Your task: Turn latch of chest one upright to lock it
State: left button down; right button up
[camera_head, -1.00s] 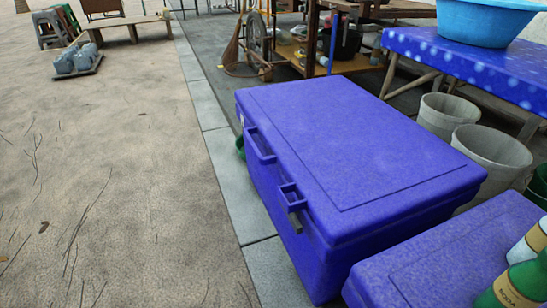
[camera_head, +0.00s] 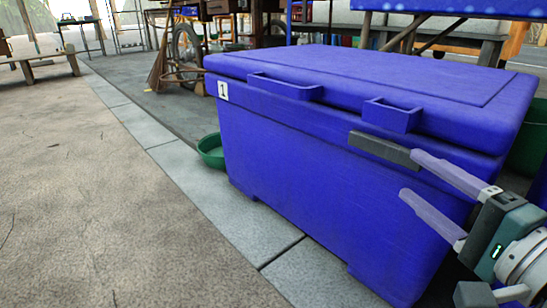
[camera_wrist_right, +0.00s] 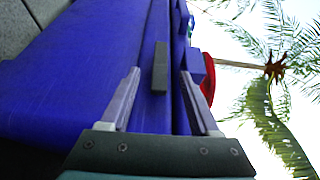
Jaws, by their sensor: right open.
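Chest one (camera_head: 300,150) is a large blue chest with a shut lid and a white "1" label (camera_head: 222,91) on its front. Its latch (camera_head: 380,148) is a dark grey bar below the right-hand lid handle (camera_head: 392,116). The latch lies roughly sideways along the front, not upright. My right gripper (camera_head: 411,177) is open and empty at the right part of the chest front. Its upper fingertip is close to the latch's right end; contact cannot be told. In the right wrist view the latch (camera_wrist_right: 160,67) shows between the two open fingers. My left gripper is not in view.
A second lid handle (camera_head: 285,88) sticks out at the left of the lid. A green basin (camera_head: 211,151) stands on the ground beside the chest. A blue-covered table (camera_head: 460,7) is behind. The paved ground at the left is clear.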

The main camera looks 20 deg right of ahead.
aim_at(386, 152)
jog(key=w+b, duration=0.1)
jog(key=w, duration=0.1)
jog(key=w+d+b, duration=0.1)
jog(key=w, duration=0.1)
jog(key=shift+d+f+b, duration=0.1)
jog(key=shift+d+b, duration=0.1)
jog(key=shift+b, duration=0.1)
jog(key=w, duration=0.1)
jog(key=w+b, duration=0.1)
jog(key=w, duration=0.1)
jog(key=w+b, duration=0.1)
jog(key=shift+w+a, duration=0.2)
jog(key=shift+a, duration=0.05)
jog(key=shift+w, duration=0.5)
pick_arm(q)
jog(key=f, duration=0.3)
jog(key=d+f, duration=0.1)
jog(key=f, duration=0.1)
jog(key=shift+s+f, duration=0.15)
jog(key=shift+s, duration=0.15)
pick_arm(e)
jog(key=shift+d, duration=0.1)
jog(key=c, duration=0.4)
grip_shut()
